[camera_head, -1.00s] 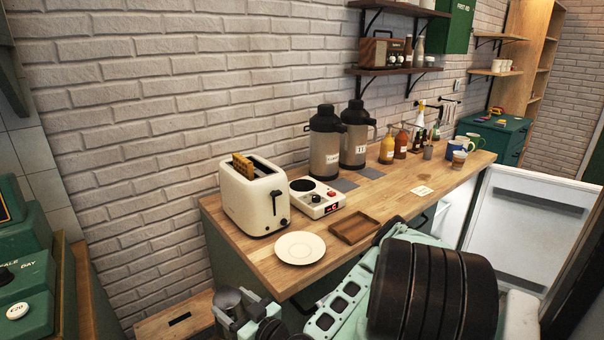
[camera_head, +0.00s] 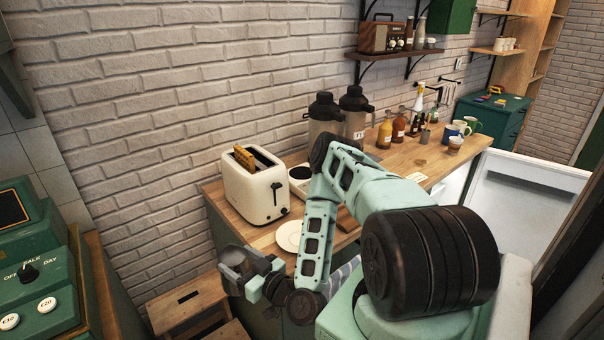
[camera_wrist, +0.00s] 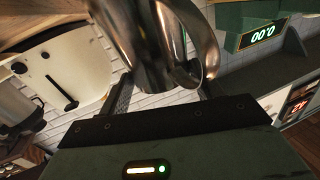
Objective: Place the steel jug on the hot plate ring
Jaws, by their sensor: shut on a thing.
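The steel jug (camera_head: 231,256) is held off the counter's front left corner, above a wooden step stool. My gripper (camera_head: 250,280) is shut on it. The wrist view shows the shiny jug (camera_wrist: 150,40) close up between the fingers, with its loop handle toward me; it looks tilted in that view. The white hot plate (camera_head: 296,185) stands on the counter right of the toaster. My arm crosses in front of it, hiding its right part and controls. Part of its dark ring (camera_head: 299,173) shows, with nothing seen on it.
A cream toaster (camera_head: 255,190) with toast stands between jug and hot plate. A white plate (camera_head: 289,235) lies at the counter's front edge, partly behind my arm. Two dark-topped flasks (camera_head: 324,118) stand behind the hot plate. A wooden stool (camera_head: 185,305) is below the jug.

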